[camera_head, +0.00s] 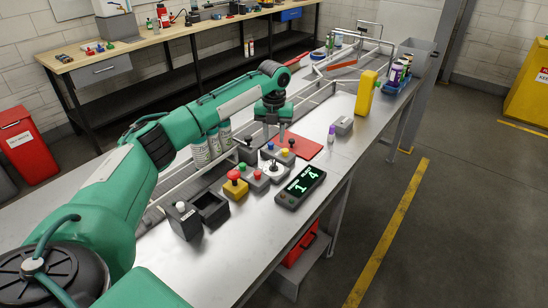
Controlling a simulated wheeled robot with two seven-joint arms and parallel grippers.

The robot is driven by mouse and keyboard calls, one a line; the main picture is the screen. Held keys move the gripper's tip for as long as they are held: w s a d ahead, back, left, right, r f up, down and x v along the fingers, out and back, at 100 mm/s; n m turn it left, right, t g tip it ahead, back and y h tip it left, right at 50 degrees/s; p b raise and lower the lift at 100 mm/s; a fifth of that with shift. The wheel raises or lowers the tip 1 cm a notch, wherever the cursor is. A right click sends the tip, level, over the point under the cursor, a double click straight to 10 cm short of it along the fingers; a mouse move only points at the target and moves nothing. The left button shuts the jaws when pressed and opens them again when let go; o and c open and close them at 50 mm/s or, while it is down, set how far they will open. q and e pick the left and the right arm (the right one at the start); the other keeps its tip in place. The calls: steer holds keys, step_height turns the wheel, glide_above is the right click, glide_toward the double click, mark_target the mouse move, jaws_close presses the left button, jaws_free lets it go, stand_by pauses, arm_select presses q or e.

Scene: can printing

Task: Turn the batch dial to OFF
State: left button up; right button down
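A small grey control box with a round white dial and dark knob (273,168) stands on the steel table; its markings are too small to read, so I cannot tell its setting. My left gripper (275,139) points down above and behind this dial, over the row of control boxes. Its two fingers look apart with nothing visible between them. My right gripper is out of view.
A black display (300,187) with green digits lies right of the dial. A red-topped yellow button box (235,185) and an open dark bin (210,208) stand left of it. A red mat (303,147) lies beyond the gripper.

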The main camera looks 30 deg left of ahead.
mark_target(274, 162)
arm_select(q)
step_height(274, 162, down, 10)
steer(key=shift+w+a+r+p, duration=0.1)
steer(key=shift+p, duration=0.75)
steer(key=shift+c, duration=0.4)
jaws_close()
